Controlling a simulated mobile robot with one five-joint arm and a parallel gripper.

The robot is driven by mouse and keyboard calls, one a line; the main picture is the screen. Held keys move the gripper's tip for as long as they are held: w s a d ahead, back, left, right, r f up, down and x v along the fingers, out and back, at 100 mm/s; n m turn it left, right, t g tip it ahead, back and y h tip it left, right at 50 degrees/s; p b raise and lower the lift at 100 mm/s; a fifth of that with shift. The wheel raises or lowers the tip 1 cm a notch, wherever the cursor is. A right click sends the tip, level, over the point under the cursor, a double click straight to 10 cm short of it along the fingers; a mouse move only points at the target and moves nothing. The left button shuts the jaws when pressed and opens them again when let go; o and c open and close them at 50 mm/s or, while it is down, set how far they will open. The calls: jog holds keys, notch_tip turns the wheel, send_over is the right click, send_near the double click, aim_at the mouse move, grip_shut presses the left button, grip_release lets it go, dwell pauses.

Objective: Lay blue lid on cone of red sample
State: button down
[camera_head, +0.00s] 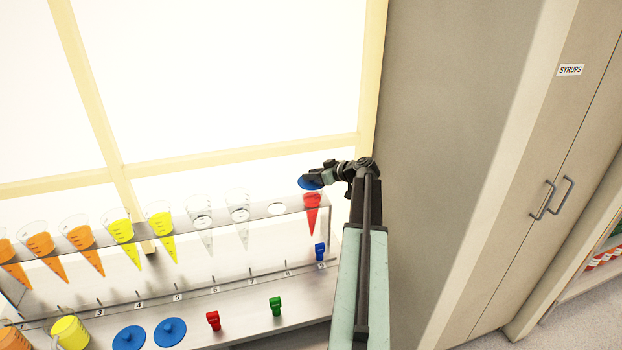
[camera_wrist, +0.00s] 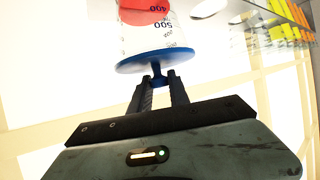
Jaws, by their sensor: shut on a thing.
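The red sample is a clear cone with red juice (camera_head: 312,214) at the right end of the rack, above the label 9. My gripper (camera_wrist: 157,82) is shut on the knob of a blue lid (camera_wrist: 154,63). In the head view the lid (camera_head: 309,184) sits at the mouth of the red cone, with my gripper (camera_head: 326,173) to its right. In the wrist view the lid lies across the wide rim of the cone (camera_wrist: 150,35), with red juice beyond it. I cannot tell whether the lid touches the rim all round.
The rack (camera_head: 272,209) holds orange, yellow and clear cones to the left. The lower shelf carries two more blue lids (camera_head: 170,332), a yellow cup (camera_head: 70,331), and red (camera_head: 213,320) and green (camera_head: 276,306) taps. A blue tap (camera_head: 320,251) is below the red cone. A cabinet (camera_head: 480,150) stands right.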

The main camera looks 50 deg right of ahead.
jog(key=shift+f, duration=0.15)
jog(key=c, duration=1.2)
grip_release()
jog(key=shift+c, duration=0.2)
jog(key=shift+r, duration=0.3)
jog(key=a+p+v, duration=0.1)
jog(key=p+v, duration=0.4)
jog(key=v, duration=0.6)
jog(key=shift+s+d, duration=0.45)
jog(key=shift+d, duration=0.05)
